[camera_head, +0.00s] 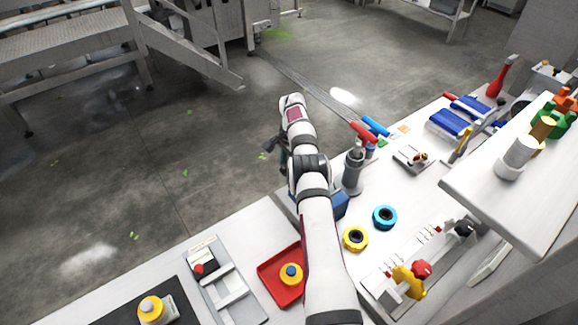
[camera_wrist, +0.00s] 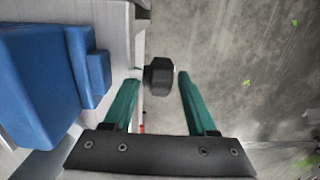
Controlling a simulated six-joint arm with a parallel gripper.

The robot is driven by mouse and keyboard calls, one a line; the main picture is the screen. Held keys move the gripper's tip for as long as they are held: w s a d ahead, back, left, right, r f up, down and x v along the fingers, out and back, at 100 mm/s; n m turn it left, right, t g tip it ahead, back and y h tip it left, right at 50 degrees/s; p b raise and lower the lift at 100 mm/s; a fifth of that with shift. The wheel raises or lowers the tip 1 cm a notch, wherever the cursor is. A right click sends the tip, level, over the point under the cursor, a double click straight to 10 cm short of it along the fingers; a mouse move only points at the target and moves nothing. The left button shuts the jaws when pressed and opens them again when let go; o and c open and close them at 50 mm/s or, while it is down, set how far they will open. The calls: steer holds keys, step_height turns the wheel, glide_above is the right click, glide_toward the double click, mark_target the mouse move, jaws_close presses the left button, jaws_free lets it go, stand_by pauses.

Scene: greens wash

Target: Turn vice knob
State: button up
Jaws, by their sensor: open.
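The blue vice (camera_wrist: 45,85) fills the left of the wrist view, on the edge of a white bench. Its dark knob (camera_wrist: 158,76) sticks out past the bench edge. My gripper (camera_wrist: 157,78) is open, with green fingers on either side of the knob in the picture. Small gaps show on both sides, so the fingers do not appear to touch it; how deep the knob sits between them I cannot tell. In the head view my gripper (camera_head: 274,150) is beyond the bench's far edge. The vice (camera_head: 341,205) is mostly hidden behind my arm there, and the knob is not visible.
A grey cylindrical tool (camera_head: 352,172) stands near the vice. Yellow (camera_head: 355,239) and cyan (camera_head: 385,217) rings and a red tray (camera_head: 269,280) lie on the bench around my arm. A raised white shelf (camera_head: 480,188) is at the right.

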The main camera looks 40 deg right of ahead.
step_height(320, 180, up, 12)
steer(key=shift+d, duration=0.3)
steer(key=a+f+h, duration=0.3)
steer(key=a+h, duration=0.4)
steer(key=a, duration=0.1)
steer(key=a+f+h, duration=0.3)
steer(key=a+h, duration=0.4)
steer(key=a, duration=0.1)
steer(key=x, duration=1.5)
steer(key=shift+d+r, duration=0.15)
steer(key=shift+d, duration=0.15)
jaws_close()
